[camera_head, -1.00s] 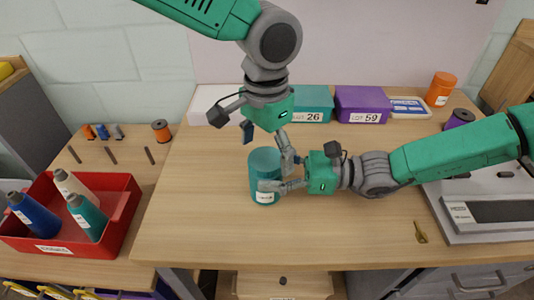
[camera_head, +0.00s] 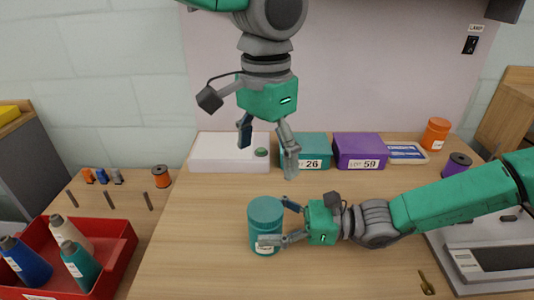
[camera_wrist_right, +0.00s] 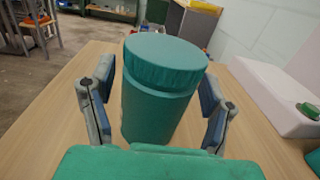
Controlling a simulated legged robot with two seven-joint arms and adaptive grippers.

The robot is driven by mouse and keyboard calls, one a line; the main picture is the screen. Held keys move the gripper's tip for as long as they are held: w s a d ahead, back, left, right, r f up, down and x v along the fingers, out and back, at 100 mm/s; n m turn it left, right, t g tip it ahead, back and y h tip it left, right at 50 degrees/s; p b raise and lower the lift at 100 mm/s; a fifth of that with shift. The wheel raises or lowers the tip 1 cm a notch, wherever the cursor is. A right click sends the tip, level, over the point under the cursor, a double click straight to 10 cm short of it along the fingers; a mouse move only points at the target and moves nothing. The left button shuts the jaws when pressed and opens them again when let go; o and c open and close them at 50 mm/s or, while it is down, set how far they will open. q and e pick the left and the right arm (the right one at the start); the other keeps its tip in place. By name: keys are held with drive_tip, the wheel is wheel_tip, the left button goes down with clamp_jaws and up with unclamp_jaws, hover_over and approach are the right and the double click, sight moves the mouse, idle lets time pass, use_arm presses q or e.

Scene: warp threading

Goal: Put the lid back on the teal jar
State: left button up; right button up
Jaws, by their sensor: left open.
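The teal jar (camera_head: 262,236) stands upright on the table, with its teal lid (camera_head: 265,209) on top. In the right wrist view the ribbed lid (camera_wrist_right: 166,62) sits level on the jar body (camera_wrist_right: 150,115), with a paler band below it. My right gripper (camera_head: 283,223) reaches in from the right, its fingers on either side of the jar body. The right wrist view shows gaps between these fingers (camera_wrist_right: 158,105) and the jar. My left gripper (camera_head: 267,160) is open and empty, above and behind the jar, clear of the lid.
A white box with a green knob (camera_head: 225,153), a teal box (camera_head: 312,150) and a purple box (camera_head: 360,150) line the table's back. A red bin (camera_head: 118,246) with cones is at left. A scale-like device (camera_head: 495,262) is at right. The table left of the jar is clear.

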drive_tip(key=d, duration=1.2)
drive_tip(key=shift+s+f, duration=0.1)
drive_tip(key=shift+s, duration=0.2)
